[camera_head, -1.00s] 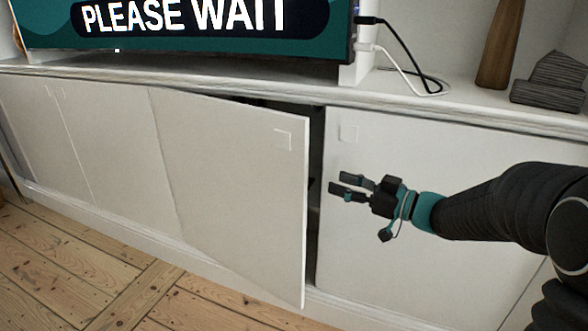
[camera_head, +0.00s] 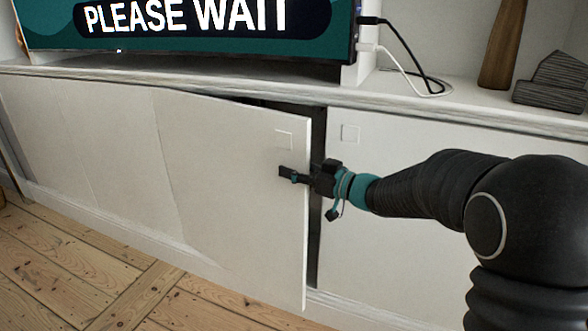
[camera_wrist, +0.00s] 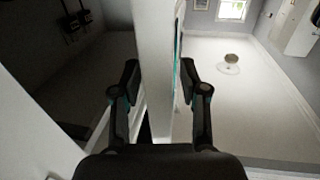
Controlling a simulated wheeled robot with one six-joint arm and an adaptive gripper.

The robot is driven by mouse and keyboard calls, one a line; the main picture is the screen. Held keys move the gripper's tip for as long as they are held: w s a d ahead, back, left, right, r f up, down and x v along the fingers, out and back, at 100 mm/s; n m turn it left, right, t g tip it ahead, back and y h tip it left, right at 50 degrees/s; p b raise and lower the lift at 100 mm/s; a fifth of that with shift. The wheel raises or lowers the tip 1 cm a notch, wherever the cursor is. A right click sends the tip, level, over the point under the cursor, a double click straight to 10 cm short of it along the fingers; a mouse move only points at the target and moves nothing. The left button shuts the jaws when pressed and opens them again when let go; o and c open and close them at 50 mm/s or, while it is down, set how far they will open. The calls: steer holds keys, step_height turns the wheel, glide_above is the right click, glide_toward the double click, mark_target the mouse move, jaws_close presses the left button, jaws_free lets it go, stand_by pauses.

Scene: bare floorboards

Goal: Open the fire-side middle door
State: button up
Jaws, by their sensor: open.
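The white cabinet door (camera_head: 235,190) stands partly open, hinged on its left, with a dark gap along its right edge. A small square outline marks its upper right corner. My gripper (camera_head: 290,173) is at the door's right edge in the head view, with a finger showing in front of the door's face. In the wrist view my gripper (camera_wrist: 160,80) is open, one finger on each side of the door's edge (camera_wrist: 152,60). Whether either finger touches the door cannot be told. The dark cabinet inside (camera_wrist: 85,60) shows left of the door edge.
A closed white door (camera_head: 400,200) with a square outline is to the right, behind my arm. More closed panels (camera_head: 85,140) lie left. Above runs a shelf (camera_head: 200,80) with a screen (camera_head: 200,25), cables and dark ornaments (camera_head: 555,80). Floorboards (camera_head: 90,250) in front are clear.

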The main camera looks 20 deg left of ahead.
jaws_close()
steer(key=shift+a, duration=0.1)
